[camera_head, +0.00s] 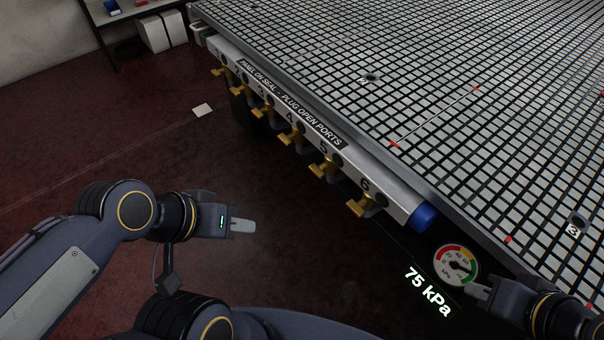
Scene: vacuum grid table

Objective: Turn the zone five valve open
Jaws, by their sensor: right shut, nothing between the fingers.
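The zone five valve (325,168) is a brass handle under the number 5 on the silver manifold (393,208) along the table's side. Its handle sticks out from the manifold face, as the neighbouring handles do. My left gripper (243,226) is in front of the manifold, below and left of the valve and apart from it. Its fingers show nearly edge-on, so its opening is unclear. My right gripper (477,292) is shut and empty at the lower right, near the pressure gauge (456,265), away from the valve.
Several other brass valves line the manifold, including the zone six valve (367,206) close by on the right. A blue cap (424,217) ends the manifold. The gauge label reads 75 kPa. The grid table (440,90) lies above. Red floor is open at left.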

